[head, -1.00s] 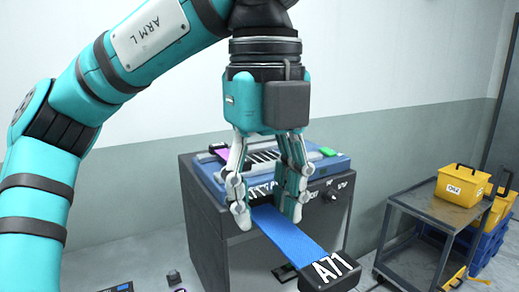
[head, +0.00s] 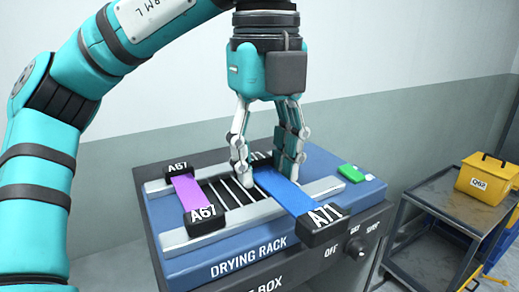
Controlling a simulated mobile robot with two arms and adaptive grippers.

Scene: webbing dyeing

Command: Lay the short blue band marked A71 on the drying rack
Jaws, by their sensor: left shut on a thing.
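The short blue band marked A71 (head: 282,188) has a black end block at each end, and its near block (head: 321,223) reads A71. My left gripper (head: 264,178) is shut on the band near its far end. The band is over the right part of the drying rack (head: 160,217), a blue frame with light rails and dark slats. Its near block is at the front rail; I cannot tell whether it touches. My right gripper is not in view.
A purple band marked A67 (head: 187,190) lies across the rack's left part. A green piece (head: 351,173) sits at the rack's right end. A cart (head: 432,207) with a yellow box marked Q62 (head: 485,180) stands at right. Slats show between the bands.

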